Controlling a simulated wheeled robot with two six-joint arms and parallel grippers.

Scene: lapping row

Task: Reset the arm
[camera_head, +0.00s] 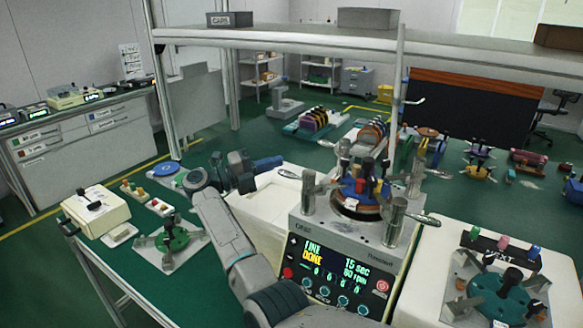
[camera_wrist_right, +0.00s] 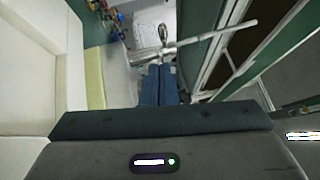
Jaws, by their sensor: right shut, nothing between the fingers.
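The lapping machine (camera_head: 345,240) stands at the front centre, its screen reading "FINE DONE", 15 sec and 80 rpm. Metal posts stand around its plate, which carries blue and red parts. A metal arm with a rounded handle (camera_head: 289,174) sticks out at its upper left. My right gripper (camera_head: 280,161) is shut and empty, with blue fingers pointing right, close to this handle. In the right wrist view, the shut fingers (camera_wrist_right: 158,72) lie just below a metal rod (camera_wrist_right: 210,38) in the picture; I cannot tell whether they touch. My left gripper is not in view.
A shelf beam (camera_head: 400,44) crosses above the machine. A white block (camera_head: 270,205) stands left of it. A teal fixture (camera_head: 500,295) sits at right. A green fixture (camera_head: 173,240) and a white box (camera_head: 96,210) sit on the green table at left.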

